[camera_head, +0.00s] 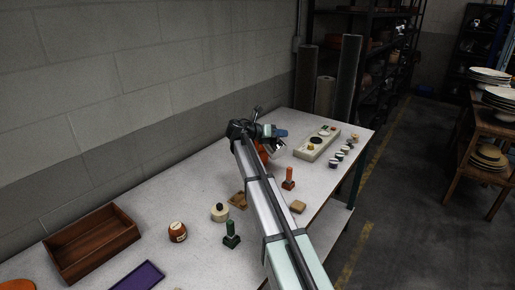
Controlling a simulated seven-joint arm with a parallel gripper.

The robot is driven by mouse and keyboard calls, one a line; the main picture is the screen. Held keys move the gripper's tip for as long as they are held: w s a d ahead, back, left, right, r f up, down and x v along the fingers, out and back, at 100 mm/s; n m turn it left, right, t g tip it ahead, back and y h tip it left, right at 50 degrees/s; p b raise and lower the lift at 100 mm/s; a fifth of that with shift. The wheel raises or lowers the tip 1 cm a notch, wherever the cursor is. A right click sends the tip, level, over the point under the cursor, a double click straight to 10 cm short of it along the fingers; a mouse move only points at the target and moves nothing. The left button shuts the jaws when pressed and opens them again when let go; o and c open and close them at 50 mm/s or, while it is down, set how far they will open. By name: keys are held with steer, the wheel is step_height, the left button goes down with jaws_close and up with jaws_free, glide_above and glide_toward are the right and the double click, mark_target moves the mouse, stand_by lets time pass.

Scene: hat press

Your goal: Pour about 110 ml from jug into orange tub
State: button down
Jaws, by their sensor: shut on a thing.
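My gripper (273,143) is at the far end of my outstretched arm, over the back of the table. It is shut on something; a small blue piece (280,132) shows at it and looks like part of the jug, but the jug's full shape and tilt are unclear. An orange thing (262,150), likely the orange tub, shows just below and left of the gripper, partly hidden by my arm. I cannot see inside it, and no liquid or stream is visible.
A pale block with round recesses (316,146) lies right of the gripper, beside several small pots (341,157). An orange-handled stamp (288,179), a green stamp (231,236), a jar (178,232) and a wooden tray (92,244) stand nearer. A wall borders the left.

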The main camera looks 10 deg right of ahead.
mark_target(283, 143)
steer(key=shift+w+a+r+n, duration=0.15)
steer(key=shift+w+r+n, duration=0.2)
steer(key=shift+r+n, duration=0.1)
stand_by(0.7)
steer(key=shift+w+a+n+g+h, duration=0.35)
steer(key=shift+w+a, duration=0.1)
steer(key=shift+w, duration=0.35)
stand_by(0.4)
steer(key=shift+s, duration=0.15)
steer(key=shift+s+d, duration=0.25)
steer(key=shift+s, duration=0.25)
steer(key=shift+s+d, duration=0.25)
steer(key=shift+s, duration=0.2)
steer(key=shift+s+d+f+m+t+y, duration=0.1)
steer(key=shift+s+f+m+t+y, duration=0.15)
steer(key=shift+f+m, duration=0.2)
steer(key=shift+s+d+f+m+t+y, duration=0.1)
steer(key=shift+f+m+t+y, duration=0.15)
steer(key=shift+m, duration=0.2)
steer(key=shift+s+d+f+m+t+y, duration=0.15)
steer(key=shift+s+f+m, duration=0.05)
steer(key=shift+f+m, duration=0.25)
steer(key=shift+s+d+f+m+t+y, duration=0.1)
steer(key=shift+s+d+f+m, duration=0.1)
steer(key=shift+f+m, duration=0.2)
steer(key=shift+s+f+m, duration=0.1)
steer(key=shift+f+m, duration=0.05)
steer(key=shift+m, duration=0.2)
steer(key=shift+s+d+t, duration=0.1)
steer(key=shift+t, duration=0.2)
